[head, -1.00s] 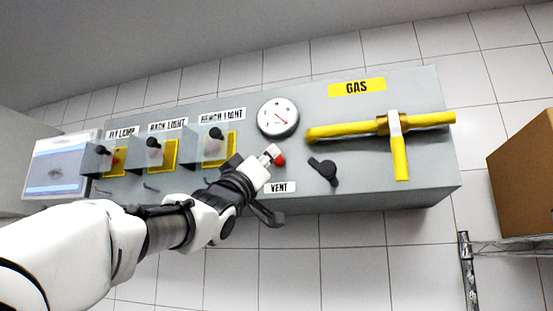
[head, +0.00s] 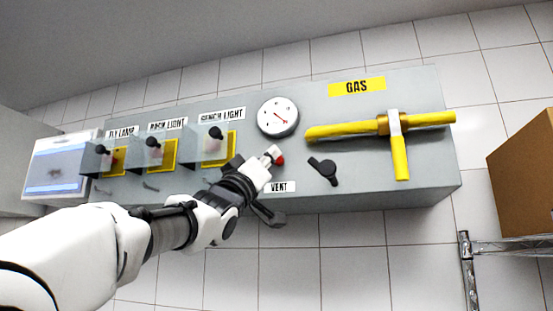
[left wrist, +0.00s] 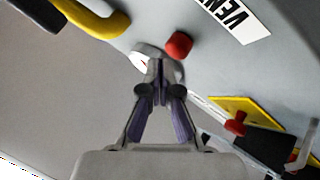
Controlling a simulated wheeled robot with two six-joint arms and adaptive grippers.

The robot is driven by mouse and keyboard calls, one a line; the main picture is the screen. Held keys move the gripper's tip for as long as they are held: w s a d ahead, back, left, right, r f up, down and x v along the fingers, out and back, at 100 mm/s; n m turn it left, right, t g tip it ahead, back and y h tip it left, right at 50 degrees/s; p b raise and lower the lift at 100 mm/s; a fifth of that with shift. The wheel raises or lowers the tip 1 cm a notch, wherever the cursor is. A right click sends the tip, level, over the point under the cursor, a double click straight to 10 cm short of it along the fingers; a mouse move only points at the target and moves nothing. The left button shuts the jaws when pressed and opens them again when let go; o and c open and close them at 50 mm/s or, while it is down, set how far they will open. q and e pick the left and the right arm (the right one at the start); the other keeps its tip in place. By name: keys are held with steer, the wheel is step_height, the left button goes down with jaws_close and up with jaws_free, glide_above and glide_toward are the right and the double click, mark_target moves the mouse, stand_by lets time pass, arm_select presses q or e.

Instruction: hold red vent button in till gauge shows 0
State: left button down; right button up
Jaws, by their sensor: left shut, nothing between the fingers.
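The red vent button (head: 281,160) sticks out of the grey panel above the VENT label (head: 280,187). It also shows in the left wrist view (left wrist: 179,45), uncovered, just past my fingertips. My left gripper (head: 273,153) is shut and empty. Its tips are right beside the button, up and left of it in the head view; I cannot tell whether they touch it. The round white gauge (head: 278,117) is above the button. Its red needle points to the lower right; the numbers are too small to read. My right gripper is not in view.
A black knob (head: 323,171) is right of the button. A yellow gas pipe (head: 345,132) with a yellow handle (head: 400,158) lies further right. Clear-covered switches (head: 214,146) stand on the left. A brown box (head: 525,175) is at the far right.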

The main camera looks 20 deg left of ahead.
arm_select(q)
steer(key=shift+w, duration=0.7)
stand_by(0.7)
steer(key=shift+s, duration=0.1)
stand_by(2.7)
steer(key=shift+s+b, duration=0.55)
steer(key=shift+s, duration=0.25)
steer(key=shift+s, duration=0.1)
steer(key=s+b, duration=0.2)
steer(key=s, duration=0.3)
steer(key=shift+a, duration=0.1)
